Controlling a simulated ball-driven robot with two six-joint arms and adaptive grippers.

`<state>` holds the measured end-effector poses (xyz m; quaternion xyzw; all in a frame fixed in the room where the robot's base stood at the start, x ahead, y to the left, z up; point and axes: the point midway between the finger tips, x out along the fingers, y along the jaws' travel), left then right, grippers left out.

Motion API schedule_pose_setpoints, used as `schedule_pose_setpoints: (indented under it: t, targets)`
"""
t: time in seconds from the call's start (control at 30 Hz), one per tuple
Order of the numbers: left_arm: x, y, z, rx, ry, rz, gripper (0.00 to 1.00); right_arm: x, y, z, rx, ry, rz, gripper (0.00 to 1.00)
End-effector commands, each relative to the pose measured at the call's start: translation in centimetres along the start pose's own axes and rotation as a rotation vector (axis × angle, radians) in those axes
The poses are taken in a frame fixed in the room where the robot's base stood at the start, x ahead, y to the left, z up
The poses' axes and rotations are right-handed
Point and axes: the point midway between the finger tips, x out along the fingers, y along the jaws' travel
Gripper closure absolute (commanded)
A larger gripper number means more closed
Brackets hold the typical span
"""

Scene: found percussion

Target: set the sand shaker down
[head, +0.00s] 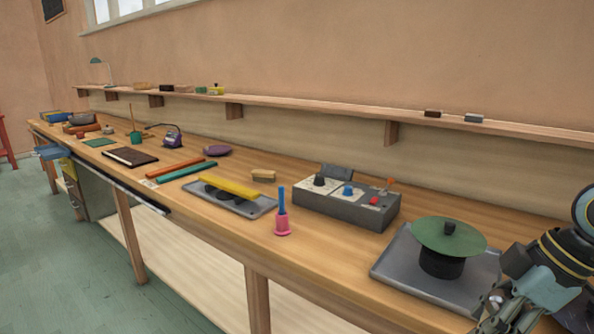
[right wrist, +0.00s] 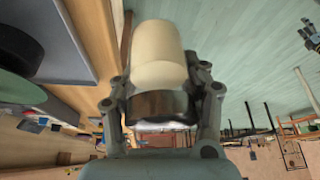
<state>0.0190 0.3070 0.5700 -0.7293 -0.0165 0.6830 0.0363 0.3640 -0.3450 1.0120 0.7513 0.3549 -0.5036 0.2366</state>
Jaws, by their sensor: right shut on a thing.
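The sand shaker (right wrist: 158,60), a cream cylinder with a dark band at its lower end, is between the fingers of my right gripper (right wrist: 162,95) in the right wrist view. The fingers are shut on it from both sides. In the head view my right gripper (head: 503,305) is at the lower right, by the bench's front edge near the grey tray; the shaker is not clearly seen there. In the right wrist view the shaker shows against the floor, beside the bench edge.
A grey tray (head: 405,277) holds a black drum with a green disc (head: 450,236). Left of it are a grey control box (head: 345,208), a pink-based blue-handled thing (head: 282,222) and another tray (head: 213,203). Bare wood (head: 325,250) shows between the pink thing and right tray.

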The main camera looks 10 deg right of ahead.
Motion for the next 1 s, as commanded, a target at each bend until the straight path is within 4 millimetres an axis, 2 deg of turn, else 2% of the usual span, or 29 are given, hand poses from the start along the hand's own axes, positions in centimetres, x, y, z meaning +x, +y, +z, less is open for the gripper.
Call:
schedule_pose_setpoints:
  t: [0.03,0.27,0.37,0.5,0.6,0.73,1.0]
  targets:
    - [1.0,0.1,-0.2,0.0,0.004,0.0,0.45,0.9,0.0,0.4,0.0,0.0,0.0,0.96]
    - [4.3,0.3,-2.8,-0.002,0.045,-0.001,0.45,4.1,-0.1,1.7,0.001,-0.002,-0.003,0.96]
    - [6.1,0.4,-2.5,-0.002,0.041,-0.001,0.45,5.8,-0.1,2.5,0.002,-0.004,-0.004,0.96]
    - [9.8,0.7,-1.2,-0.001,0.026,0.0,0.45,9.4,-0.1,4.0,0.003,-0.008,-0.009,0.96]
    - [11.6,0.9,-0.5,0.0,0.015,0.0,0.45,11.2,-0.2,4.8,0.005,-0.01,-0.011,0.96]
    - [12.4,0.9,0.2,0.0,0.006,0.0,0.45,12.0,-0.2,5.1,0.005,-0.011,-0.013,0.96]
    - [12.1,0.9,0.1,0.0,0.007,0.0,0.45,11.7,-0.2,4.9,0.006,-0.009,-0.012,0.96]
